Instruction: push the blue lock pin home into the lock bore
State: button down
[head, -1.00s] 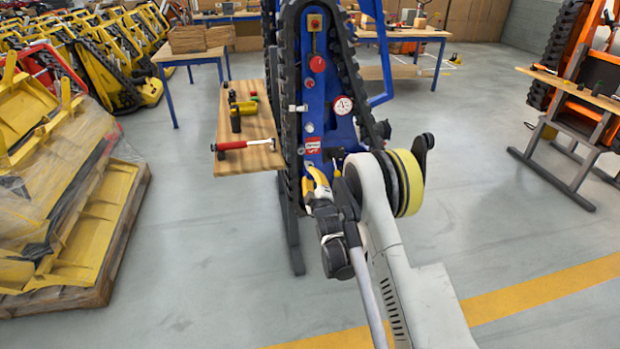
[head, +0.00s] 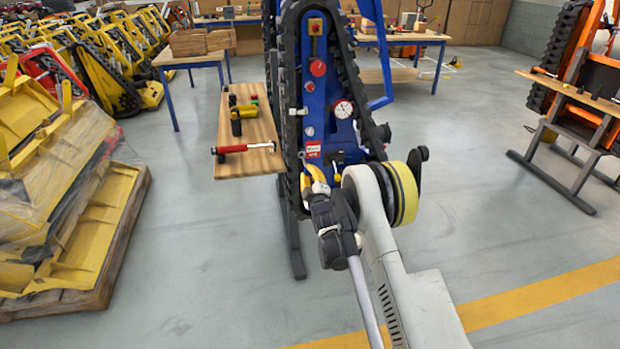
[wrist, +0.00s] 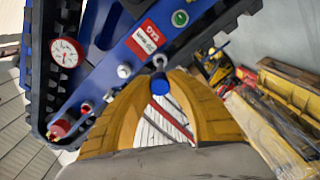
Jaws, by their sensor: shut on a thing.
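My gripper (wrist: 160,80) has yellow fingers. Its tips are shut on the blue lock pin (wrist: 161,86), whose round blue end shows between them in the wrist view. A small silver ring (wrist: 160,62) shows just beyond the pin; I cannot tell whether it touches the pin or surrounds the lock bore. The bore itself I cannot make out. In the head view my gripper (head: 316,180) is at the lower face of the blue tracked carrier (head: 320,128), and the pin is hidden there.
A wooden shelf (head: 262,166) with a red-handled tool (head: 235,149) stands left of the carrier. Yellow parts on a pallet (head: 85,285) are at far left. An orange carrier (head: 590,75) stands at right. The floor between is clear.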

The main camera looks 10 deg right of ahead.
aim_at(303, 159)
jog(key=shift+w, duration=0.7)
jog(key=shift+w, duration=4.2)
jog(key=shift+s, duration=0.1)
dwell(0.3)
jog(key=shift+s, duration=3.75)
